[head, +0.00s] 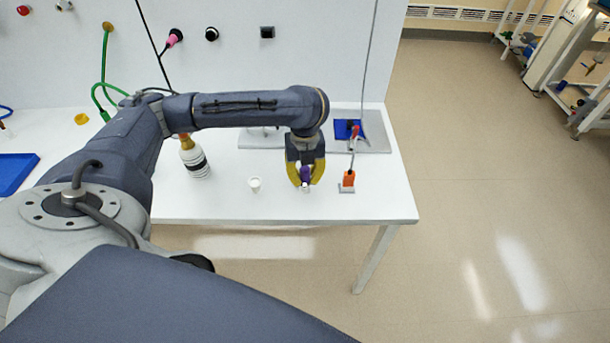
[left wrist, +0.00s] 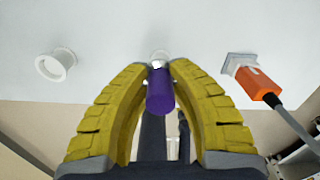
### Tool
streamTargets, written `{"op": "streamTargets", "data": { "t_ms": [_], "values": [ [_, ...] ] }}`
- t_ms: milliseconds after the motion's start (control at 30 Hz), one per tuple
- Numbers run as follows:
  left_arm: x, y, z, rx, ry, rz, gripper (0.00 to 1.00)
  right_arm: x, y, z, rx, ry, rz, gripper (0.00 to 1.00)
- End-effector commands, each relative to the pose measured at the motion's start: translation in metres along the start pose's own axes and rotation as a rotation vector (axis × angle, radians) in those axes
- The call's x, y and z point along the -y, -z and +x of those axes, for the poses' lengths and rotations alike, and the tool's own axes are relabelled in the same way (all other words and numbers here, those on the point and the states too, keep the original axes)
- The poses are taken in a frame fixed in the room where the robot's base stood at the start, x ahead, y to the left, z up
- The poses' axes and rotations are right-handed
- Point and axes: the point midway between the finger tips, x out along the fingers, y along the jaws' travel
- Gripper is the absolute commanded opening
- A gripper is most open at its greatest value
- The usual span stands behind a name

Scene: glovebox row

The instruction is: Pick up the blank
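The blank seems to be the purple cylinder (head: 305,173) at the right part of the white table, near its front edge. In the left wrist view the purple cylinder (left wrist: 160,92) lies between the yellow fingers, with both fingertips against its sides at the far end. My left gripper (head: 305,184) points down from above and is shut on it. A small pale piece (left wrist: 159,56) shows just beyond the fingertips; I cannot tell whether the cylinder touches it. My right gripper is not in view.
A small white cup (head: 254,184) stands left of the gripper. An orange block with a cable (head: 348,180) stands close on the right. A white bottle with a black band (head: 195,160) is further left. A blue piece (head: 346,129) lies behind on a grey plate.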

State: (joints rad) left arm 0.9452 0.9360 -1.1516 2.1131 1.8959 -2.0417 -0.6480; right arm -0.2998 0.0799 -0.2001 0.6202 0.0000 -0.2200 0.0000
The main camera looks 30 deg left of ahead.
Motion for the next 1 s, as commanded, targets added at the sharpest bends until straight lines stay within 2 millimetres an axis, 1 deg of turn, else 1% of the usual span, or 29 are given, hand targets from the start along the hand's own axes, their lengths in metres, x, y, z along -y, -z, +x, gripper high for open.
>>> {"op": "streamTargets", "data": {
  "t_ms": [33, 100, 133, 667, 833, 1000],
  "values": [
    [0.000, 0.000, 0.000, 0.000, 0.000, 0.000, 0.10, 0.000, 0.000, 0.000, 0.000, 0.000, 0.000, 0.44],
    [0.000, 0.000, 0.000, 0.000, 0.000, 0.000, 0.02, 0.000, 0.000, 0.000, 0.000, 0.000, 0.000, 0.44],
    [0.000, 0.000, 0.000, 0.000, 0.000, 0.000, 0.00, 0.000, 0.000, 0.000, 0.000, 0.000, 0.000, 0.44],
    [0.000, -0.001, -0.003, 0.001, 0.001, 0.000, 0.00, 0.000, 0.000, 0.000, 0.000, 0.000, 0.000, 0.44],
    [0.001, -0.001, -0.012, 0.003, 0.003, 0.001, 0.00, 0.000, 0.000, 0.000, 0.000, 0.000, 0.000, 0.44],
    [0.001, -0.001, -0.032, 0.003, 0.003, 0.000, 0.00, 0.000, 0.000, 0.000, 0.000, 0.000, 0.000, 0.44]
  ]
}}
